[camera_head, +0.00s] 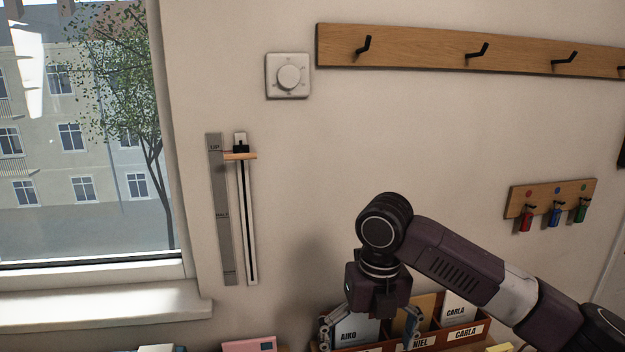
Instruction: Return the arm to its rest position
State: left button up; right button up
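My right arm (455,265) comes in from the lower right and bends down at a dark joint. My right gripper (368,323) points down in front of the wall, at the bottom of the view. Its two fingers are spread wide apart and nothing shows held between them. A wooden mail sorter (465,333) with name labels such as AIKO and CARLA stands behind or just below the fingers. I cannot tell whether they touch it. My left arm and gripper are not in view.
A slider (240,156) on the wall sits near its UP mark. A dial (289,76), a hook rail (420,48) and a key rack (552,197) are on the wall. A window (85,130) is at left. A pink item (248,345) lies low down.

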jog(key=s+a+f+m+t+y, duration=0.1)
jog(key=s+a+f+m, duration=0.2)
jog(key=f+m, duration=0.25)
jog(key=s+a+f+m+y, duration=0.2)
jog(key=s+a+f+m, duration=0.15)
jog(key=f+m, duration=0.2)
jog(key=s+a+f+m+t+y, duration=0.1)
jog(key=s+a+f+m, duration=0.1)
jog(key=s+f+m, duration=0.3)
jog(key=s+d+f+m+t+h, duration=0.1)
jog(key=s+d+f+m+h, duration=0.1)
jog(key=s+d+f+m, duration=0.55)
jog(key=s+d+f+m+h, duration=0.15)
jog(key=s+d+m, duration=0.35)
jog(key=d+m, duration=0.65)
jog(key=s+f+g, duration=0.1)
jog(key=s+f, duration=0.2)
jog(key=f, duration=2.4)
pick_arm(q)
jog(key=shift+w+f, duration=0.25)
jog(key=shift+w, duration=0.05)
pick_arm(e)
jog(key=s+d+f+g, duration=0.1)
jog(key=s+d+f, duration=0.2)
jog(key=s+f, duration=1.2)
jog(key=shift+s+h, duration=0.35)
jog(key=shift+s, duration=0.45)
